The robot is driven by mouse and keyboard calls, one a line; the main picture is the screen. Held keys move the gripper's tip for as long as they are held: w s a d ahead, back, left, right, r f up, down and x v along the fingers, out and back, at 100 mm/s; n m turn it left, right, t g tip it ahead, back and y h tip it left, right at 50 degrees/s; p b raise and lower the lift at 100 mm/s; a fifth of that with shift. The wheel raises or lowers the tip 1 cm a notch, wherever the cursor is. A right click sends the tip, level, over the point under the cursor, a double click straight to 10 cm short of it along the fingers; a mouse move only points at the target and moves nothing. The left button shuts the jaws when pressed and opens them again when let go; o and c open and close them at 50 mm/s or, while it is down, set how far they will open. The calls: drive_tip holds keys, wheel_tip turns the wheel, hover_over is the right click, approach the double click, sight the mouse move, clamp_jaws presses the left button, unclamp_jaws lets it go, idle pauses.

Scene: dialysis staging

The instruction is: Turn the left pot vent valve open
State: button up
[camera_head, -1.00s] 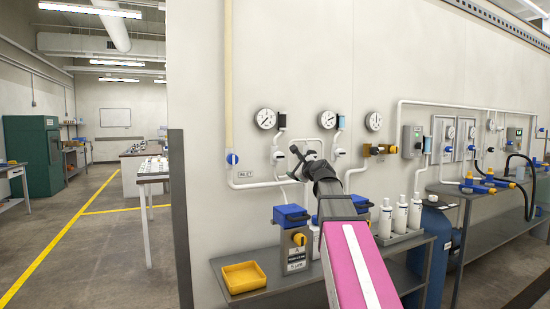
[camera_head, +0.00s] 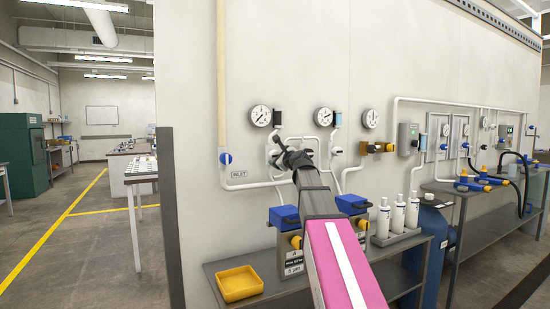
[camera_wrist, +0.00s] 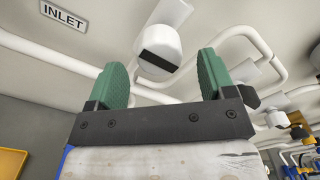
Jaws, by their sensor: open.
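A round white knob with a black bar across its face (camera_wrist: 158,52) stands out from the wall in the wrist view. My gripper (camera_wrist: 162,68) is open, its green fingers to the left and right of the knob, with nothing held between them. In the head view my gripper (camera_head: 277,150) is at the wall pipes below the left gauge and hides most of this fitting. The left pot (camera_head: 284,217) has a blue lid and sits lower, partly behind my arm. Its yellow knob (camera_head: 296,242) also shows. I cannot tell which knob is the vent valve.
White pipes run along the wall, by an INLET label (camera_head: 239,174). A yellow tray (camera_head: 240,281) lies on the grey bench (camera_head: 214,268). White bottles (camera_head: 398,212) stand right of my arm. A second knob with a dark end (camera_wrist: 246,97) is close to my right finger.

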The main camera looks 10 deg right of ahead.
sight(276, 156)
drive_tip(key=x, duration=0.3)
drive_tip(key=shift+w+a, duration=0.15)
drive_tip(key=shift+w, duration=0.15)
drive_tip(key=c, duration=0.9)
